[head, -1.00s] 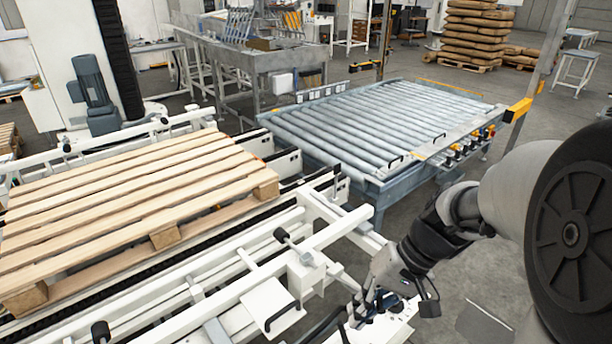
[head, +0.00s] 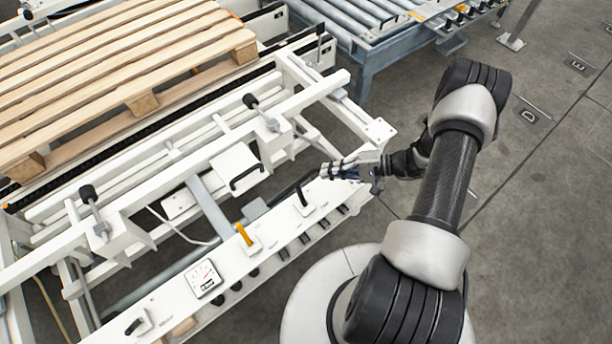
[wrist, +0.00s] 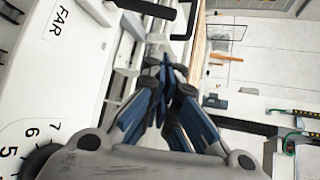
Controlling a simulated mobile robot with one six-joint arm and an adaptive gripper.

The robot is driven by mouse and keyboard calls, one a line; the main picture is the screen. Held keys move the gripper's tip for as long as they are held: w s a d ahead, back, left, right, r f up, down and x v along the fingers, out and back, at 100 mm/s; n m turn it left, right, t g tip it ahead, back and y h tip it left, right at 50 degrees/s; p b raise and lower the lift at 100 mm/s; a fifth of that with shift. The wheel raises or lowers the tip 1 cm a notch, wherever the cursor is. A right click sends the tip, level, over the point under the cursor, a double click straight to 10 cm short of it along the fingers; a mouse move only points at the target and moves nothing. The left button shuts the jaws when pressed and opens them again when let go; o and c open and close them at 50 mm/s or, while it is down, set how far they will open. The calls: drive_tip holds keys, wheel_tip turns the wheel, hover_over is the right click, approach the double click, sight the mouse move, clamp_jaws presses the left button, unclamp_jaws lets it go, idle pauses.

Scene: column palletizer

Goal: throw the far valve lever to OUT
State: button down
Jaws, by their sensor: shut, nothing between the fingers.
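The far valve lever appears to be the black-handled lever (head: 301,193) on the white control panel (head: 165,298) in the head view. In the wrist view, a "FAR" label (wrist: 60,20) is on the white panel, and a black lever bar (wrist: 148,8) shows at the top edge. My gripper (head: 327,171) is just right of and beyond that lever in the head view. Its blue fingers (wrist: 163,72) are shut and hold nothing. I cannot tell whether they touch the lever. The OUT mark is not readable.
A yellow lever (head: 243,234), a square gauge (head: 203,278) and another black lever (head: 135,325) are along the panel. A white box with a black loop handle (head: 246,178) is behind it. A wooden pallet (head: 140,75) lies on the conveyor.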

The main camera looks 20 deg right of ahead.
sight(301, 195)
drive_tip(key=shift+d+f+m+t, duration=0.15)
drive_tip(key=shift+f, duration=0.4)
drive_tip(key=shift+d+f+m+t, duration=0.15)
drive_tip(key=shift+f, duration=0.35)
drive_tip(key=shift+a, duration=0.1)
drive_tip(key=a, duration=0.2)
drive_tip(key=w+a+f+b, duration=0.1)
drive_tip(key=a, duration=0.2)
drive_tip(key=a+b, duration=0.1)
drive_tip(key=a, duration=0.1)
drive_tip(key=shift+w+a+f, duration=0.15)
drive_tip(key=shift+a+f, duration=0.2)
drive_tip(key=shift+f, duration=0.05)
drive_tip(key=shift+s+r, duration=0.15)
drive_tip(key=shift+s, duration=0.15)
